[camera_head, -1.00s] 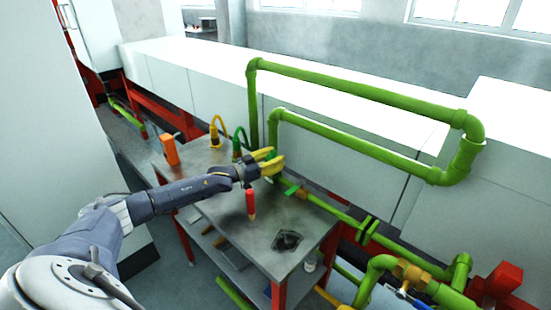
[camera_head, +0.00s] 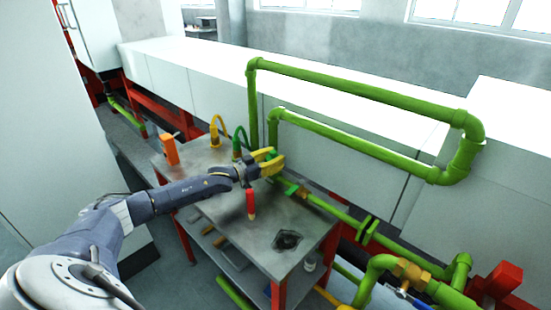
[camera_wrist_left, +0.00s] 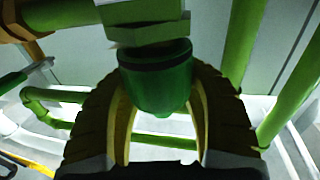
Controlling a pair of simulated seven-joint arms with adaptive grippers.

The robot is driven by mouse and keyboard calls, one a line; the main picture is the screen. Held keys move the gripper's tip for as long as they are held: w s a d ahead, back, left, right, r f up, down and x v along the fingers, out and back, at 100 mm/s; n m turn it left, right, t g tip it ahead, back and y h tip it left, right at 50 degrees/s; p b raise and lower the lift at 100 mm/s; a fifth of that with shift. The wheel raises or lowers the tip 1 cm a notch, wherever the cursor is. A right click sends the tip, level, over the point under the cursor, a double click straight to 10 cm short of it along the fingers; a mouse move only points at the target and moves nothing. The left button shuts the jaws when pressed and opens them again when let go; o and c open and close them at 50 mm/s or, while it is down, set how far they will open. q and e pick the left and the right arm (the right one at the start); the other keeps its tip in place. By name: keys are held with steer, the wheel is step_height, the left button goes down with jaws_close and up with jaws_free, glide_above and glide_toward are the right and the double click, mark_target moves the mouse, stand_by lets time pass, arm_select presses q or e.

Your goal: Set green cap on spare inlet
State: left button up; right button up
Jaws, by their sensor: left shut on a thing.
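My left gripper (camera_head: 270,164) has yellow fingers and is shut on the green cap (camera_wrist_left: 158,80). In the left wrist view the fingers (camera_wrist_left: 160,115) hold the cap from both sides. A green hexagonal pipe fitting (camera_wrist_left: 145,32), likely the spare inlet, lies right against the cap's dark-banded end. I cannot tell whether the cap is seated on it or only close to it. In the head view the cap is a small green patch (camera_head: 271,155) between the fingers, and the fitting is hard to make out there. My right gripper is not in view.
A grey metal table (camera_head: 222,213) stands under my left arm, with a red-handled tool (camera_head: 250,203) and an orange block (camera_head: 170,150) on it. Green pipes (camera_head: 350,145) run behind and to the right. A brass valve (camera_head: 411,272) sits at lower right.

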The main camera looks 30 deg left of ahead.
arm_select(q)
steer(key=shift+r, duration=0.8)
steer(key=shift+f, duration=0.85)
stand_by(0.9)
steer(key=shift+r, duration=0.85)
steer(key=shift+f, duration=0.8)
stand_by(1.2)
steer(key=o, duration=1)
steer(key=shift+v, duration=5.5)
